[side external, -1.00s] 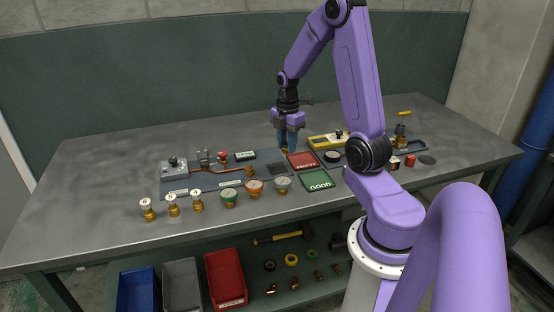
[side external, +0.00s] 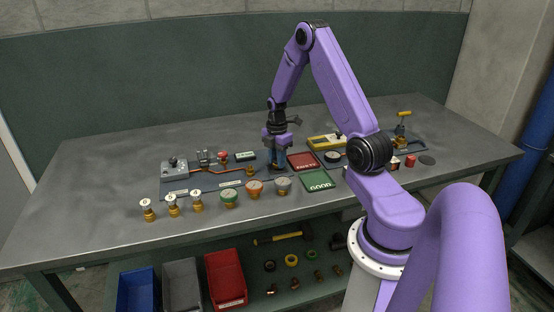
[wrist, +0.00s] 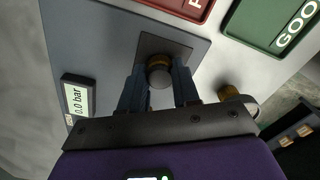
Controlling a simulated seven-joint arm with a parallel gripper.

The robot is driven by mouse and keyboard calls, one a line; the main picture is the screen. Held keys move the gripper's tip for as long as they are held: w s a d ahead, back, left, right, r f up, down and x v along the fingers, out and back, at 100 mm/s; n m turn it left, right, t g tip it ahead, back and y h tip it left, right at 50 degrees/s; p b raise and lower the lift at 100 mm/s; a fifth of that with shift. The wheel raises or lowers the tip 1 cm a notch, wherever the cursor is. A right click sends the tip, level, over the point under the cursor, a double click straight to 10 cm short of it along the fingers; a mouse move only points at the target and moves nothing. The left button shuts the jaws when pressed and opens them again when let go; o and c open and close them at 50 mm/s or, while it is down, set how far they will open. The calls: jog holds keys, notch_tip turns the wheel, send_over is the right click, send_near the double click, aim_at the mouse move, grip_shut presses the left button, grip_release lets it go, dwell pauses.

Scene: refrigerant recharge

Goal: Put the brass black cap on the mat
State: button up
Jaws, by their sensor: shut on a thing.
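My gripper (side external: 278,163) is low over the right end of the blue-grey board. In the wrist view my gripper (wrist: 158,80) is shut on the brass black cap (wrist: 158,72), which shows a dark round top and a brass band between the fingertips. The small dark square mat (wrist: 152,44) lies on the board right beneath and beyond the cap. The cap overlaps the mat's near part in the picture; I cannot tell whether it touches the mat. In the side view my gripper hides the cap and most of the mat.
A red tray (side external: 302,161) and a green GOOD tray (side external: 318,180) stand right of my gripper. Several gauges, including the nearest one (side external: 283,184), stand in front. A pressure display (wrist: 78,97) lies on the board. A brass fitting (side external: 249,172) is left of my gripper.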

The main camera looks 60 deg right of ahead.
jog(key=shift+f, duration=0.2)
jog(key=o, duration=1)
notch_tip(320, 180, up, 11)
jog(key=s+a+r, duration=0.2)
jog(key=a+r, duration=0.1)
jog(key=a, duration=0.9)
jog(key=s+a+r, duration=0.3)
jog(key=a, duration=1)
jog(key=s+a, duration=0.3)
jog(key=s, duration=0.3)
jog(key=s+a+m, duration=0.1)
jog(key=s+a, duration=0.1)
jog(key=s, duration=0.4)
jog(key=s+a+m, duration=0.1)
jog(key=s+a, duration=0.2)
jog(key=s, duration=0.4)
jog(key=shift+a+r, duration=0.25)
jog(key=shift+a, duration=0.05)
